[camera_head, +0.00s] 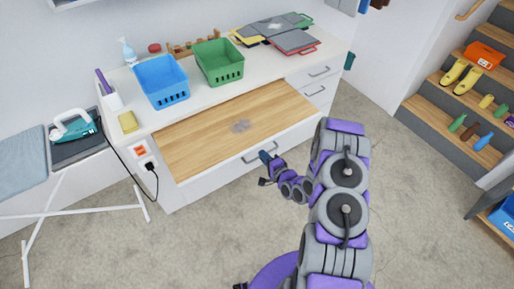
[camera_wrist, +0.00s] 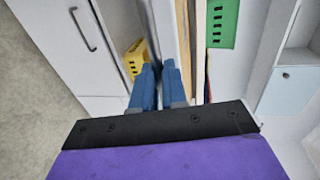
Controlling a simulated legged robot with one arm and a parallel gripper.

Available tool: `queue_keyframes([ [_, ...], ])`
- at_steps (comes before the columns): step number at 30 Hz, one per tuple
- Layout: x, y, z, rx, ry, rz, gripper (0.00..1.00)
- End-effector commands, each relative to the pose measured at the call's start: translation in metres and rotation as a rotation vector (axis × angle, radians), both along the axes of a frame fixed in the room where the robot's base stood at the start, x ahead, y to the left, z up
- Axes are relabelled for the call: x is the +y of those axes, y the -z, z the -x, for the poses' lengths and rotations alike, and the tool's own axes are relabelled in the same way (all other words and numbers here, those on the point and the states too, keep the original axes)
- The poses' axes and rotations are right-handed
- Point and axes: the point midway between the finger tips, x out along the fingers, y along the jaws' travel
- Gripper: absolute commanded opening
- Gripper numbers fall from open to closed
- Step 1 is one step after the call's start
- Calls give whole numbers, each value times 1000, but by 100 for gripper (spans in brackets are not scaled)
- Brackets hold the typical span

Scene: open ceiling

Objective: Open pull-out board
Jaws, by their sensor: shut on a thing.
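The pull-out board (camera_head: 195,138) is a light wooden panel with a white front, set below the white counter top. It stands pulled out, with much of its wood surface showing. Its bar handle (camera_head: 252,159) is on the white front. My gripper (camera_head: 267,158) is at the right part of this handle and shut on it. In the wrist view the blue fingers of my gripper (camera_wrist: 162,72) are close together; the handle between them is hidden there.
A blue basket (camera_head: 162,83) and a green basket (camera_head: 218,64) stand on the counter. White drawers (camera_head: 318,80) are at its right. An ironing board (camera_head: 22,176) and iron (camera_head: 72,126) are at left, stairs (camera_head: 455,95) at right. The floor in front is clear.

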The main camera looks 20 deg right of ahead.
Motion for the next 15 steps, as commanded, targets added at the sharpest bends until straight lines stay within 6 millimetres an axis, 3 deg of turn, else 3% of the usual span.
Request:
queue_keyframes([
  [6,-6,3,15,8,2,2,0],
  [15,-6,3,17,7,3,3,0],
])
